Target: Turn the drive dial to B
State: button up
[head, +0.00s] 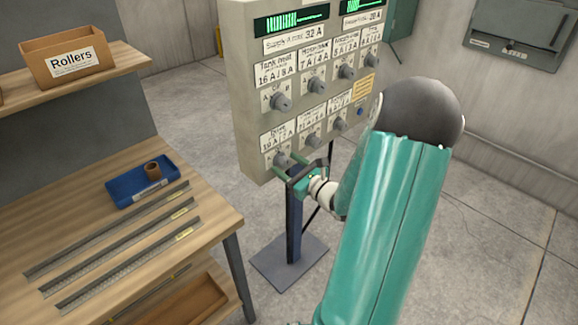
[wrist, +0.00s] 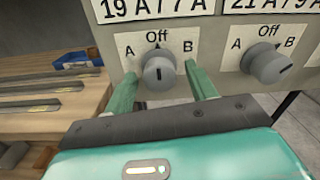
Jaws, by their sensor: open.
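The drive dial (head: 281,159) is the grey knob at the bottom left of the control panel (head: 243,110). In the wrist view the dial (wrist: 159,72) stands in front of me, with A at its left, Off above and B at its right. A short dark mark on its face looks about upright. My gripper (head: 296,177) is at this dial; in the wrist view its open green fingers (wrist: 161,78) stand one on each side of the knob. A gap shows on both sides, so I see no clear contact.
A similar dial (wrist: 268,64) sits close to the right. More dials and two green displays are higher on the panel. A wooden bench (head: 215,215) with metal strips, a blue tray (head: 128,193) and a Rollers box (head: 68,58) stands left. A post carries the panel.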

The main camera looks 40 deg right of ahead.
jog(key=shift+c, duration=0.3)
jog(key=c, duration=0.9)
jog(key=shift+c, duration=0.2)
jog(key=shift+m, duration=0.3)
jog(key=m, duration=0.8)
jog(key=o, duration=1)
